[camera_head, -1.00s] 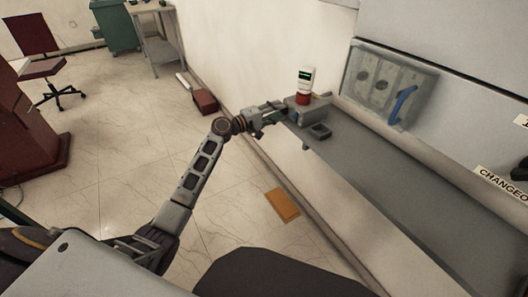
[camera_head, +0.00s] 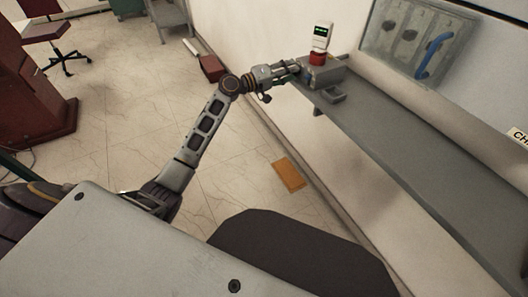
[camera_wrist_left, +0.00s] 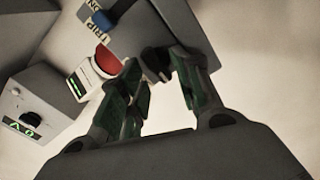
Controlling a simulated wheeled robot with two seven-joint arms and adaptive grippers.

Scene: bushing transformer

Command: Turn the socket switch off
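A grey box (camera_head: 322,72) stands at the far end of the grey shelf in the head view. In the left wrist view the grey box (camera_wrist_left: 150,28) carries a blue knob (camera_wrist_left: 103,20) beside TRIP and ON labels. A small dark block (camera_wrist_left: 155,64) juts from its lower edge. My left gripper (camera_head: 294,70) is at the box's left side. In the wrist view its fingers (camera_wrist_left: 162,62) are apart, with the dark block by their tips. I cannot tell whether they touch it, nor which part is the socket switch. My right gripper is out of view.
A second grey box (camera_wrist_left: 38,105) is at the left. The grey shelf (camera_head: 400,150) is largely bare. A blue handle (camera_head: 432,52) is on the wall panel.

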